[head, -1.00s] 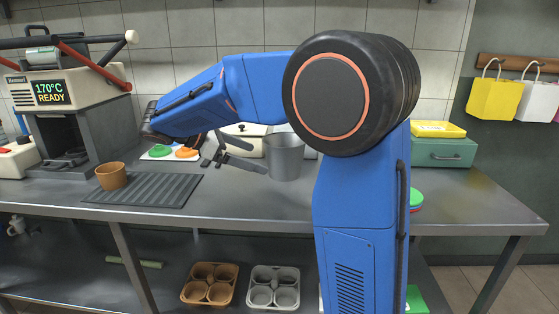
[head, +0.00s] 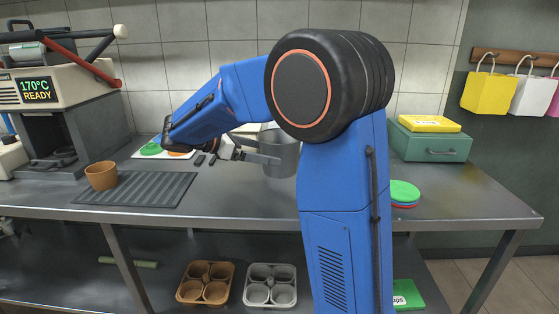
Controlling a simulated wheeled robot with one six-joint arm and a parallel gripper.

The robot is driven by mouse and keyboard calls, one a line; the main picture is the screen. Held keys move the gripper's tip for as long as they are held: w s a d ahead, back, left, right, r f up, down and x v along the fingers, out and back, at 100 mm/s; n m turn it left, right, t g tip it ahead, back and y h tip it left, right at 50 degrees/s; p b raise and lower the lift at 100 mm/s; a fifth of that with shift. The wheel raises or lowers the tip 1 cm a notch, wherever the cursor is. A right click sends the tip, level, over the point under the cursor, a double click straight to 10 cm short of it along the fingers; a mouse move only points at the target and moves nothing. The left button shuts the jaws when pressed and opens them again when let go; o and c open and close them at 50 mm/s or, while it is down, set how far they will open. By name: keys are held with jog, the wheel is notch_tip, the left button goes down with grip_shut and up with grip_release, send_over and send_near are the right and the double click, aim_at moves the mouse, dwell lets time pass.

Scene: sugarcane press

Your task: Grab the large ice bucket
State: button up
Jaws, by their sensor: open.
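A large grey metal bucket (head: 280,158) stands upright on the metal counter, partly hidden by my arm on its right side. My gripper (head: 258,168) is at the left side of the bucket, with its fingers pointing right. Its jaws are open. One finger overlaps the front of the bucket's wall in the picture; I cannot tell whether it touches. Nothing is seen held.
The press (head: 60,100) is at far left. A green box (head: 430,143) and stacked lids (head: 404,192) are on the right. The counter's front middle is clear.

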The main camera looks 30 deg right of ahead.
aim_at(273, 142)
jog(key=shift+x, duration=3.4)
jog(key=c, duration=0.9)
